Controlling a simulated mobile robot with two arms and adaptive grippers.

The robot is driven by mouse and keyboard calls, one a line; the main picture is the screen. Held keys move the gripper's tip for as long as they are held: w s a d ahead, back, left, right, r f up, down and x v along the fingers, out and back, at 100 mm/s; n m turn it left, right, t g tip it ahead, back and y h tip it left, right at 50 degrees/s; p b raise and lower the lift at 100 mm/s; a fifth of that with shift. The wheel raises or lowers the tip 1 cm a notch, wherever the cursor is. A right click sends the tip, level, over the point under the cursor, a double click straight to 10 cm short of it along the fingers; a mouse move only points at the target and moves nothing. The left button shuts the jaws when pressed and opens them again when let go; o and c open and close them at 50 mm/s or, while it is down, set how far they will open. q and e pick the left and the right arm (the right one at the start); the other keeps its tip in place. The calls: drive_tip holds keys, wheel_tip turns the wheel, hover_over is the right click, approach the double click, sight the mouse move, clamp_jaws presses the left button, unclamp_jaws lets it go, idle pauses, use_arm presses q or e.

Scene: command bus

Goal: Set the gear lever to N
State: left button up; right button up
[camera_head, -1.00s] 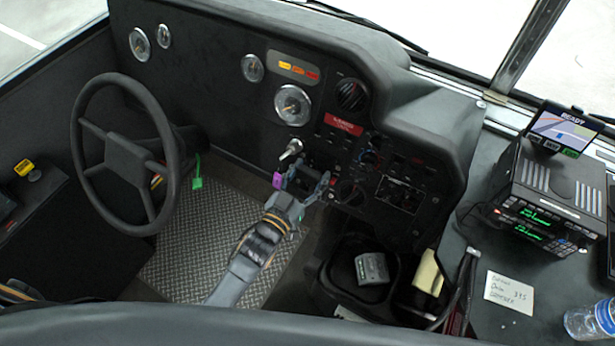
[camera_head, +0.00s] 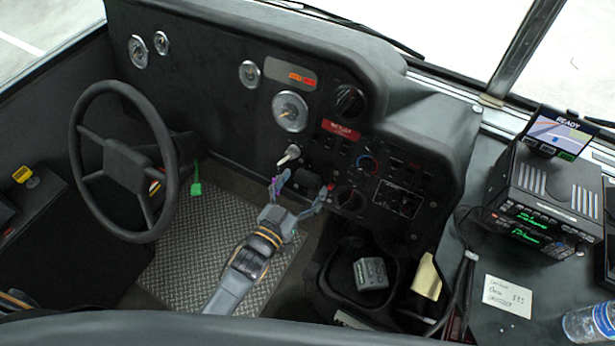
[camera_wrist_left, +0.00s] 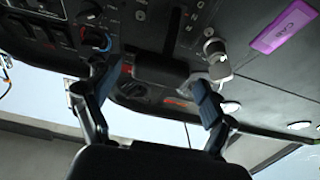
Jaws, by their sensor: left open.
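The black gear lever handle (camera_wrist_left: 160,70) shows in the left wrist view, between my left gripper's spread fingers (camera_wrist_left: 150,80). A dark slot (camera_wrist_left: 172,30) with small letters runs along the panel beside it. I cannot read which letter the lever stands at. In the head view, my left gripper (camera_head: 302,190) is open at the dashboard, with its fingers on either side of the dark lever knob (camera_head: 307,180). I cannot tell whether either finger touches it. My right gripper is out of view.
A silver key switch (camera_head: 289,154) and a purple tag (camera_wrist_left: 282,32) are close to the gripper's left finger. Dials and knobs (camera_head: 366,163) lie to its right. The steering wheel (camera_head: 125,162) is at left. A bin (camera_head: 330,277) stands below the dash.

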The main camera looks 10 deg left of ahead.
use_arm(q)
drive_tip(key=v, duration=0.9)
drive_tip(key=shift+s, duration=0.3)
drive_tip(key=shift+a, duration=0.15)
drive_tip(key=s+a+f+n+g+y, duration=0.1)
drive_tip(key=s+a+f+g+y, duration=0.2)
drive_tip(key=f, duration=1.1)
drive_tip(key=s+a+f+g+y, duration=0.1)
drive_tip(key=s+a+f+g, duration=0.4)
drive_tip(key=f, duration=0.9)
drive_tip(key=s+a+f+g+y, duration=0.1)
drive_tip(key=s+f+g, duration=0.1)
drive_tip(key=s+f, duration=0.3)
drive_tip(key=s+a+f+g+y, duration=0.1)
drive_tip(key=s+f, duration=0.4)
drive_tip(key=s, duration=0.5)
drive_tip(key=s+a+f+n+g, duration=0.1)
drive_tip(key=s+a+f+g, duration=0.2)
drive_tip(key=s, duration=0.5)
drive_tip(key=shift+s+f+g+y, duration=0.3)
drive_tip(key=shift+f+g+y, duration=0.1)
drive_tip(key=shift+f+g, duration=0.5)
